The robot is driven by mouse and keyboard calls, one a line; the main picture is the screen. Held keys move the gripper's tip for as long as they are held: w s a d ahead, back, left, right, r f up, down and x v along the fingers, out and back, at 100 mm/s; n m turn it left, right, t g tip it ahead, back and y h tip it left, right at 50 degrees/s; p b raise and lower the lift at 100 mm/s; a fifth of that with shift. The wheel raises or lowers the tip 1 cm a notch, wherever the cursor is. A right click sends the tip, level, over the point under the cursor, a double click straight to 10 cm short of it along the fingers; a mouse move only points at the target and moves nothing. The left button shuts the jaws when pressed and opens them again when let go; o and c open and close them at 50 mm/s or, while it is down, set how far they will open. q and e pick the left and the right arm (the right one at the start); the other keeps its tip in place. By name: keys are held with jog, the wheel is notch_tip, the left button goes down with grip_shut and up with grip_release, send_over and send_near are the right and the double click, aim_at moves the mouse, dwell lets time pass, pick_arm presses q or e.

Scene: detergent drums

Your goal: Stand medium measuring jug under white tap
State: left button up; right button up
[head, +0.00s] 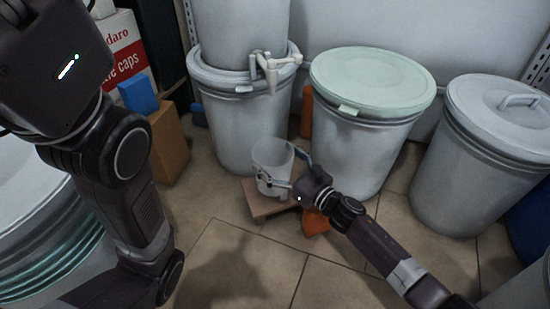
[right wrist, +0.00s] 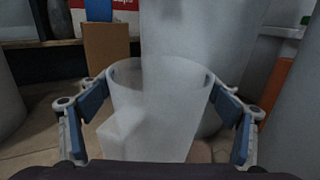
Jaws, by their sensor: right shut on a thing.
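A translucent measuring jug (head: 270,158) is upright above or on a low wooden stand (head: 262,211); I cannot tell whether it touches the wood. My right gripper (head: 278,184) is shut on it, its fingers around the jug's sides. In the right wrist view the jug (right wrist: 158,110) is between the two blue finger pads, its handle facing the camera. The white tap (head: 271,68) sticks out from the stacked grey drums, above the jug in the picture. My left arm shows at the left, but its gripper is out of view.
A drum with a pale green lid (head: 372,80) stands right of the jug, and a grey lidded drum (head: 480,160) farther right. An orange object (head: 316,222) lies beside the stand. A cardboard box (head: 168,145) stands left. Open tiled floor (head: 225,260) lies in front.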

jog(key=shift+f+b, duration=0.5)
dwell(0.3)
dwell(0.4)
jog(key=o, duration=1.3)
jog(key=shift+o, duration=1.1)
